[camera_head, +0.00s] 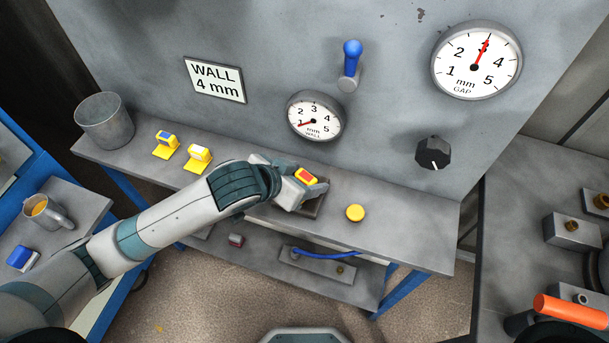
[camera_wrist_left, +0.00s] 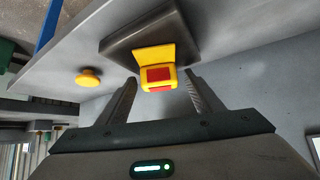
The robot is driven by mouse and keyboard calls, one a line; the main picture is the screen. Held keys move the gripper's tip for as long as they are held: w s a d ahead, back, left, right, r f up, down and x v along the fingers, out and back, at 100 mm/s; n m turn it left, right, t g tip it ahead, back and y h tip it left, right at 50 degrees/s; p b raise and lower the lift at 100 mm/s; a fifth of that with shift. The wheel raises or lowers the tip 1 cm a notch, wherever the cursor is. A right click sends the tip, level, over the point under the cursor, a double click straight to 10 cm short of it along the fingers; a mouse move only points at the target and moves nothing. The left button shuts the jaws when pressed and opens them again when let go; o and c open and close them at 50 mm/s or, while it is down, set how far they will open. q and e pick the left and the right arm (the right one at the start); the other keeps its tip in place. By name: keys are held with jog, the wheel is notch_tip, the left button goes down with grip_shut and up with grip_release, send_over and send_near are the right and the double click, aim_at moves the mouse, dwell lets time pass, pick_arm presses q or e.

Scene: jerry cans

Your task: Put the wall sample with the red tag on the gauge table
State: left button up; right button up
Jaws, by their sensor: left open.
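The wall sample with the red tag (camera_head: 306,176) is a small yellow piece. It rests on a dark square plate, the gauge table (camera_head: 316,208), on the grey bench below the wall dial. In the left wrist view the sample (camera_wrist_left: 157,77) sits on the dark plate (camera_wrist_left: 122,40), its red tag facing the camera. My left gripper (camera_head: 305,187) is at the sample. In the wrist view its two fingers (camera_wrist_left: 165,97) are apart, one on each side of the sample, with gaps showing. The left hand partly hides the plate in the head view. My right gripper is not seen.
Yellow samples with a blue tag (camera_head: 167,144) and a white tag (camera_head: 198,157) stand left on the bench, near a grey bucket (camera_head: 104,121). A yellow button (camera_head: 355,213) is right of the plate. The wall dial (camera_head: 315,116) and a blue-knobbed lever (camera_head: 351,65) are behind.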

pick_arm(q)
jog(key=shift+r, duration=0.15)
jog(key=shift+s+a+r, duration=0.3)
jog(key=shift+r, duration=0.1)
jog(key=p+v, duration=0.3)
jog(key=v, duration=0.8)
jog(key=shift+p, duration=0.35)
